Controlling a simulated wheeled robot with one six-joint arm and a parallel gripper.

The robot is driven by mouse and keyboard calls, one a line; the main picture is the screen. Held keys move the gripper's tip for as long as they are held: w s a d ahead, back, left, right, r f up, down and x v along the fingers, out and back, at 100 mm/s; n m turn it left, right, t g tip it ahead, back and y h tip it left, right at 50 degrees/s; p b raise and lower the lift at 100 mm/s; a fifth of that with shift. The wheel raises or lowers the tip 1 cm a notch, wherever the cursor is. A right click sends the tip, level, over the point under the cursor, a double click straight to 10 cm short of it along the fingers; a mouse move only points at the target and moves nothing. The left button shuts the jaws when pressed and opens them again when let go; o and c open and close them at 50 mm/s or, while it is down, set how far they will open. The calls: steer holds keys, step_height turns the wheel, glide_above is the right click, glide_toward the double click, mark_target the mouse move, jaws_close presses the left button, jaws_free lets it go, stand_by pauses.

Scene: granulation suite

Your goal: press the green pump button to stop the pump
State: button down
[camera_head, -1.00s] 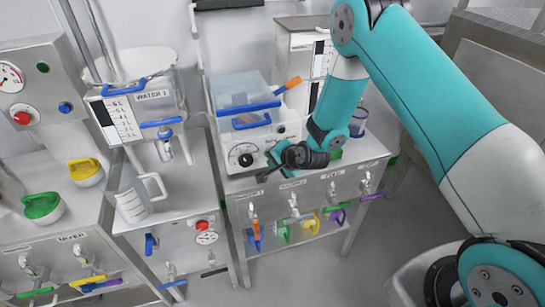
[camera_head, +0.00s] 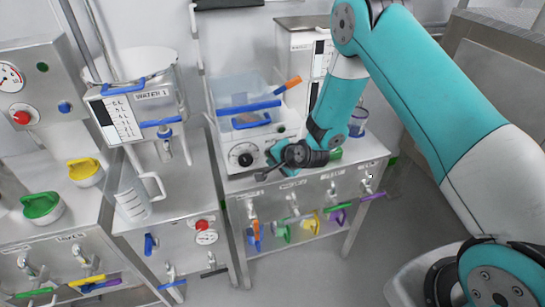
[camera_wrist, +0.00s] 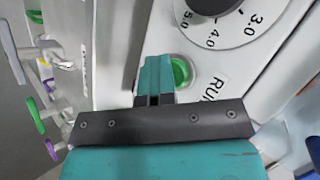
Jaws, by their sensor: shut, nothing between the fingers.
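The green pump button (camera_wrist: 181,71) is a round green button in a metal ring on the white pump panel, beside a "RUN" label in the wrist view. My gripper (camera_wrist: 156,62) is shut and empty; its teal fingers lie just left of the button and cover part of its ring edge. I cannot tell whether the fingertips touch the panel. In the head view the white pump box (camera_head: 228,160) stands on the steel bench, and my wrist is in front of its right side. I cannot make out the button there.
A black dial (camera_head: 243,155) with numbers sits on the pump face; it also shows in the wrist view (camera_wrist: 212,5). A clear tank with a blue handle (camera_head: 252,119) is above it. Valves with coloured handles (camera_head: 338,206) line the bench front below. A jug (camera_head: 133,203) stands left.

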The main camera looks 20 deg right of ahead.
steer(key=shift+w+r, duration=0.15)
steer(key=shift+r, duration=0.05)
steer(key=s, duration=0.6)
steer(key=shift+f, duration=0.15)
stand_by(0.7)
steer(key=c, duration=1.8)
jaws_free()
